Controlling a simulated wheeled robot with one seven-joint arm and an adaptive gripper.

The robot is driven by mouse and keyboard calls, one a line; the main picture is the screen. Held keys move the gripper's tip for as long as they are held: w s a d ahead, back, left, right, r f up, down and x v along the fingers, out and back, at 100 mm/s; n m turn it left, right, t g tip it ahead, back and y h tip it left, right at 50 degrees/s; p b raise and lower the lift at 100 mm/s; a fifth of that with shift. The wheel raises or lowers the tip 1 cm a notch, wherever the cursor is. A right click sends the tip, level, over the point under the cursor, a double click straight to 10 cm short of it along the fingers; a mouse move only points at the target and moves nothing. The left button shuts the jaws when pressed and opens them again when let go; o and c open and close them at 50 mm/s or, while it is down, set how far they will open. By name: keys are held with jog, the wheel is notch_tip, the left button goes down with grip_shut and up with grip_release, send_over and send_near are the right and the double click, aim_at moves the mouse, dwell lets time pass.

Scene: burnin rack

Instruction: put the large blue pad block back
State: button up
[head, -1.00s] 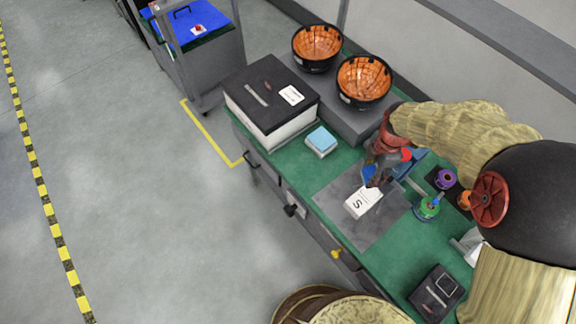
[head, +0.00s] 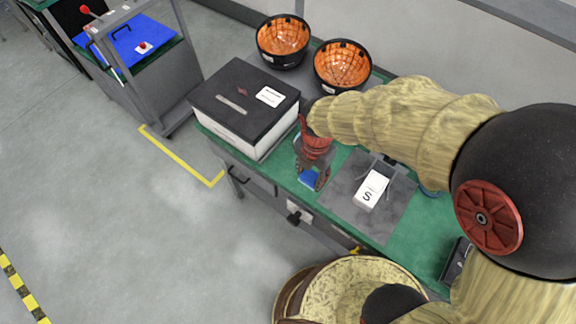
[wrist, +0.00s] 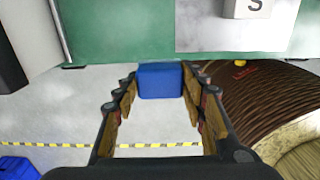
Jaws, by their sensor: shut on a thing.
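The blue pad block (head: 308,179) is held at the tips of my gripper (head: 311,172), at the front part of the green bench, left of the grey mat. In the wrist view the blue block (wrist: 160,81) sits between both fingers, which are shut on its sides. There it overlaps the bench's front edge, with floor in view below. I cannot tell its exact height above the bench. My gripper and arm hide part of the bench behind them.
A white block marked S (head: 371,189) lies on the grey mat (head: 345,195). A black-lidded box (head: 245,95) stands left of my gripper. Two orange-lined bowls (head: 283,42) are behind it. A cart with a blue top (head: 140,40) stands at far left. A round wicker-like object (wrist: 262,95) is below the bench.

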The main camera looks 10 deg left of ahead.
jog(key=w+a+f+b, duration=0.1)
jog(key=w+a+f, duration=0.2)
jog(key=w, duration=0.2)
jog(key=b, duration=0.2)
send_over(292, 170)
notch_tip(292, 170, down, 5)
jog(key=shift+s+d+f, duration=0.15)
jog(key=shift+w+f, duration=0.2)
jog(key=shift+f, duration=0.1)
jog(key=shift+w+f+b, duration=0.1)
jog(key=shift+f+b, duration=0.45)
jog(key=shift+f, duration=0.95)
jog(key=shift+f, duration=0.15)
jog(key=o, duration=1.1)
notch_tip(292, 170, up, 12)
jog(key=p, duration=0.3)
